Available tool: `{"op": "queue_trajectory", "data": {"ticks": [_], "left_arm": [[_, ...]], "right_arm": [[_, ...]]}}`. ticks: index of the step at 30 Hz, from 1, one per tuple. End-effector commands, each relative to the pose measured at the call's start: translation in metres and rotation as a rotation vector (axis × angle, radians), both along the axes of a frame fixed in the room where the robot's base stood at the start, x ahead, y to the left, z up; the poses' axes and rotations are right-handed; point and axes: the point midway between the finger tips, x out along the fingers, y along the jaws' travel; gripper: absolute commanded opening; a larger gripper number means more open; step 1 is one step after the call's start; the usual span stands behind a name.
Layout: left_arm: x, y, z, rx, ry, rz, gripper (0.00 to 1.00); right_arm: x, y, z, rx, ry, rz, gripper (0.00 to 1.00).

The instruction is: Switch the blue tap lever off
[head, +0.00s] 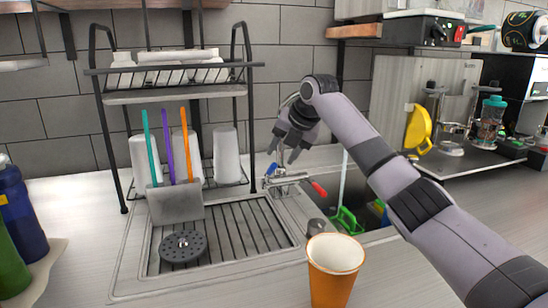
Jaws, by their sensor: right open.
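The tap (289,180) is a metal fitting at the back of the sink counter. Its blue lever (271,169) sticks out on the left side, and its red lever (319,188) sticks out on the right. My right gripper (282,152) reaches in from the right and points down just above the tap, close to the blue lever. It is open with nothing between its fingers. I cannot tell whether a finger touches the blue lever. My left gripper is not in view.
A black rack (250,125) with upturned white cups stands left of the tap, behind a ridged drain tray (225,236). An orange cup (333,270) stands in front. The sink basin (375,220) lies right of the tap. Dark bottles (20,215) stand at far left.

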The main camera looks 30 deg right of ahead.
Motion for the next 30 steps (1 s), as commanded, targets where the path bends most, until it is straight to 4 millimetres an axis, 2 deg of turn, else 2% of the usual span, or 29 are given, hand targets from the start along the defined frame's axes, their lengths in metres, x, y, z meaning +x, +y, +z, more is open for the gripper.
{"op": "queue_trajectory", "data": {"ticks": [4,12,16,21,29,30], "left_arm": [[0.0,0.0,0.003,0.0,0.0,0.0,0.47],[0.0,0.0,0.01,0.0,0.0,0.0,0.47],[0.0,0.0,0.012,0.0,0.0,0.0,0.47],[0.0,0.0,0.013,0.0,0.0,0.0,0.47],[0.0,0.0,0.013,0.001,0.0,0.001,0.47],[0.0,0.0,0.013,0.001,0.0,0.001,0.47]], "right_arm": [[0.004,0.005,-0.007,0.0,0.017,0.009,0.47],[0.026,0.008,-0.042,-0.001,0.018,0.009,0.47],[0.033,0.008,-0.052,0.0,0.014,0.007,0.47],[0.037,0.008,-0.059,-0.001,0.012,0.009,0.47],[0.038,0.008,-0.06,-0.001,0.012,0.008,0.47],[0.038,0.008,-0.06,-0.001,0.012,0.008,0.4]]}}
